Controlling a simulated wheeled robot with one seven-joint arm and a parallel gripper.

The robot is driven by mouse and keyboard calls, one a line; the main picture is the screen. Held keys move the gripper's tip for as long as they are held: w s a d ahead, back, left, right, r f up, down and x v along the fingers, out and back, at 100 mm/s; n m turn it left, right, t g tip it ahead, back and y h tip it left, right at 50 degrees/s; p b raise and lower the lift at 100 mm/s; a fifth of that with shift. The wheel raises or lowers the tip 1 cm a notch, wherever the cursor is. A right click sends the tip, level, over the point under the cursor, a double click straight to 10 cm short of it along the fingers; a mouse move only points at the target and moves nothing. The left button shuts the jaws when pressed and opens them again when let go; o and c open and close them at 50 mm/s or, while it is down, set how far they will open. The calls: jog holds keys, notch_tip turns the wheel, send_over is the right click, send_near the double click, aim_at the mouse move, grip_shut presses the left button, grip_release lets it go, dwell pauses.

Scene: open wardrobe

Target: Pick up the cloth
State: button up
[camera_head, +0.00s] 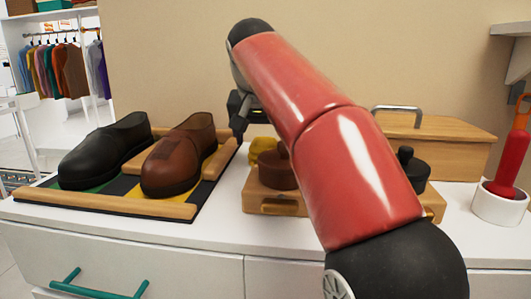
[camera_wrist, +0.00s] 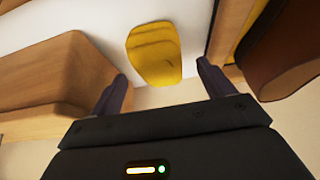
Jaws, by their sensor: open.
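The yellow cloth (camera_head: 264,146) lies folded on the white counter, between the shoe tray and a wooden holder, and my arm partly hides the area in the head view. In the wrist view the cloth (camera_wrist: 155,53) lies ahead of my fingers, between their lines and apart from them. My gripper (camera_wrist: 160,88) is open and empty. In the head view my gripper (camera_head: 240,125) is above the counter, just left of the cloth, mostly behind my arm.
A black shoe (camera_head: 103,152) and a brown shoe (camera_head: 178,158) stand on a tray (camera_head: 130,207) at left. A wooden holder (camera_head: 258,194) with dark-lidded jars stands in front of the cloth. A wooden box (camera_head: 440,142) is behind. A red-handled brush (camera_head: 508,165) stands in a white cup (camera_head: 498,207) at right.

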aim_at(264, 142)
jog(key=x, duration=0.4)
jog(key=shift+w+b, duration=0.15)
jog(key=shift+b, duration=0.2)
jog(key=shift+r, duration=0.1)
jog(key=shift+c, duration=0.4)
jog(key=c, duration=1.1)
jog(key=shift+o, duration=0.2)
notch_tip(264, 142, up, 10)
jog(key=p, duration=0.5)
